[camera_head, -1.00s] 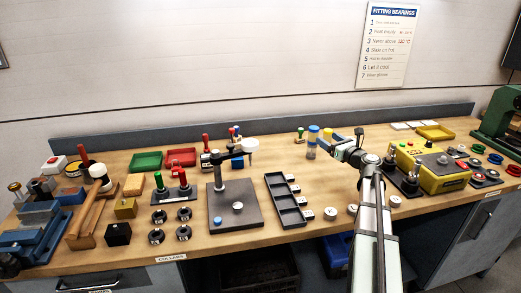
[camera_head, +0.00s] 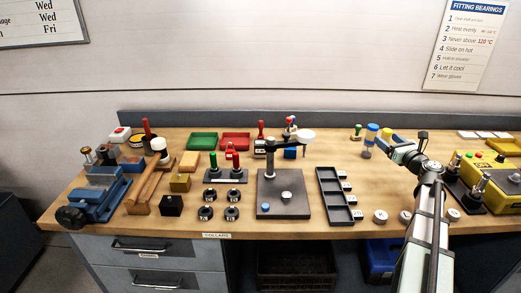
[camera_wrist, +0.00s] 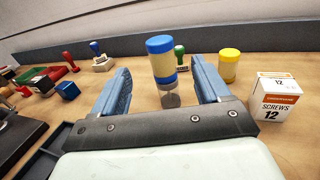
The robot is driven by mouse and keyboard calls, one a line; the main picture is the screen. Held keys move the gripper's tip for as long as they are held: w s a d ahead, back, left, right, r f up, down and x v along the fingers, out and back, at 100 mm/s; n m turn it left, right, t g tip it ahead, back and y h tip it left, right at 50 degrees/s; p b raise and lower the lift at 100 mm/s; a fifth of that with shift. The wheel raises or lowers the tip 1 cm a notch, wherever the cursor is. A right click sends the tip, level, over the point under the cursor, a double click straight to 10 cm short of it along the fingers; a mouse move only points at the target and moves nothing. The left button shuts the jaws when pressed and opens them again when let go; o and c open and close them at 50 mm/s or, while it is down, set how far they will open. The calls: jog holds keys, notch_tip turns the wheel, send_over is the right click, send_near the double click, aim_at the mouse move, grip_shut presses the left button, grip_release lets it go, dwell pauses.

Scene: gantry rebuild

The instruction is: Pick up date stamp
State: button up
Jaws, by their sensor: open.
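Several handled stamps show, and I cannot tell which is the date stamp. A green-handled stamp (camera_wrist: 180,57) stands behind a blue-lidded container (camera_wrist: 162,58), and it shows in the head view (camera_head: 357,131). A red-handled stamp (camera_head: 261,132) stands further left, in the wrist view at the left (camera_wrist: 70,61). A blue-handled stamp (camera_wrist: 98,56) on a pale block stands right of that one. My gripper (camera_wrist: 160,72) is open and empty, its two blue fingers apart. The blue-lidded container appears between the fingers in the wrist view, beyond them.
A yellow-lidded jar (camera_wrist: 229,64) and a screws box (camera_wrist: 275,96) stand on the right. A black compartment tray (camera_head: 334,211) and a press stand (camera_head: 283,208) are left of my arm. A yellow control box (camera_head: 490,186) is at the right. Bare wood lies mid-bench.

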jog(key=shift+o, duration=0.2)
jog(key=shift+o, duration=0.6)
jog(key=shift+r, duration=0.1)
